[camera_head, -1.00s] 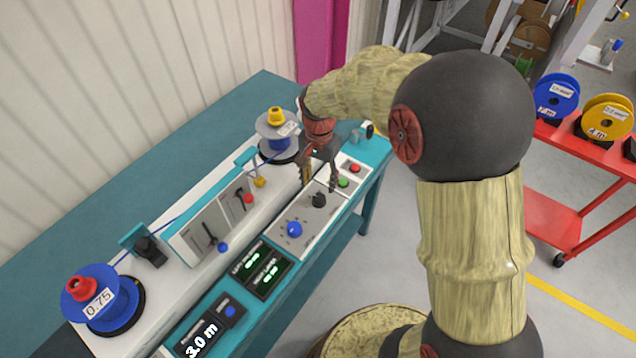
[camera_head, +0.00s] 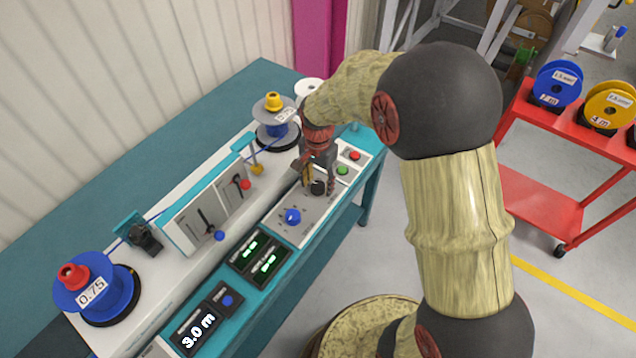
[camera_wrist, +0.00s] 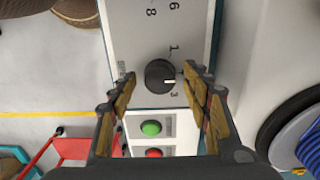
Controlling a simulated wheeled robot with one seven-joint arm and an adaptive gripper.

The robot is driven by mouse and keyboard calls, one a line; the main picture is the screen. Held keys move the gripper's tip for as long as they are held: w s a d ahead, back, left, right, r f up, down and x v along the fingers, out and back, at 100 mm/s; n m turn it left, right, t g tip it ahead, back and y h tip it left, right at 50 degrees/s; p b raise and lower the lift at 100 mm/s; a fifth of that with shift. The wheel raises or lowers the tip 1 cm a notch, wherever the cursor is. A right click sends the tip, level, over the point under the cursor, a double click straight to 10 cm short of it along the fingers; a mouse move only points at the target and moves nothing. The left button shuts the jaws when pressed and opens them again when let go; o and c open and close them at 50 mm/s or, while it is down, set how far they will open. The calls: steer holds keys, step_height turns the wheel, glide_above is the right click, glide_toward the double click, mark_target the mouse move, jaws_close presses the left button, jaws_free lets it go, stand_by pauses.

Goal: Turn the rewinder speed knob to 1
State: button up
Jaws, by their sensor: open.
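The black knob (camera_head: 317,188) sits on the grey control panel (camera_head: 272,222), beyond a blue knob (camera_head: 292,216). In the wrist view the black knob (camera_wrist: 158,74) has a white pointer line towards the right, between the printed 1 and 3. I cannot read which knob is labelled rewinder speed. My gripper (camera_head: 319,180) is open just over the black knob. In the wrist view its fingers (camera_wrist: 160,80) stand on either side of the knob, with a visible gap on the left; contact on the right is unclear.
Green (camera_head: 343,170) and red (camera_head: 355,155) buttons lie just beyond the knob. The cable machine's reels, a blue one (camera_head: 92,285) and a grey one (camera_head: 275,122), stand to the left. A red cart (camera_head: 525,185) with reels is at the right.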

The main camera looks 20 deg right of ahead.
steer(key=c, duration=1.1)
steer(key=shift+c, duration=0.3)
